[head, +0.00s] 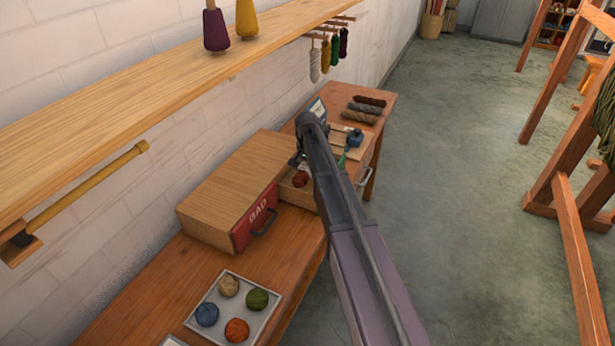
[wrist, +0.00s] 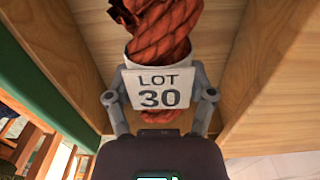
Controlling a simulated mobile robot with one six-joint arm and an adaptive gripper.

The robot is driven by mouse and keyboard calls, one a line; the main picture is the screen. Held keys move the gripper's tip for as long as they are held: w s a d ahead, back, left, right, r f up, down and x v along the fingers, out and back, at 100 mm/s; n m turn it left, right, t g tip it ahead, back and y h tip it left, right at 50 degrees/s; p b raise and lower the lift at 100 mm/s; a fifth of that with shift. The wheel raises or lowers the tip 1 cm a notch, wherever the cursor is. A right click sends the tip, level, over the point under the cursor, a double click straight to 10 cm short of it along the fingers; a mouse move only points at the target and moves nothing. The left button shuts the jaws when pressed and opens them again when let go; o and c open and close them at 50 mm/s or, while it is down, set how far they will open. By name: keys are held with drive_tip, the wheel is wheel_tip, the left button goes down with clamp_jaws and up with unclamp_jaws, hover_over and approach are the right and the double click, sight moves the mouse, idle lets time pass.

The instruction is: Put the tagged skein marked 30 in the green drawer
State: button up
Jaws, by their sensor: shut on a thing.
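The rust-red skein (wrist: 165,35) with a white tag reading LOT 30 (wrist: 158,90) is between the fingers of my gripper (wrist: 160,97) in the wrist view. My gripper is shut on it. Wooden walls stand on both sides of the skein, and a green panel (wrist: 45,85) shows at the left. In the head view, the red skein (head: 301,179) is at the open wooden drawer (head: 298,195), below my gripper (head: 297,161). A sliver of green front (head: 341,160) shows beside my arm. My arm hides much of the drawer; whether the skein touches its floor, I cannot tell.
A wooden cabinet with a red drawer marked BAD (head: 255,218) stands nearer on the bench. A tray (head: 209,292) of several yarn balls lies in front. Dark skeins (head: 362,108) lie at the far end. A shelf (head: 150,70) runs along the wall above.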

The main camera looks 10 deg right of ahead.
sight(307, 166)
drive_tip(key=shift+f+b, duration=0.4)
drive_tip(key=shift+f, duration=0.3)
drive_tip(key=shift+f+b, duration=0.6)
drive_tip(key=o, duration=1.1)
drive_tip(key=shift+r, duration=0.1)
wheel_tip(307, 166, up, 13)
drive_tip(key=p, duration=1.3)
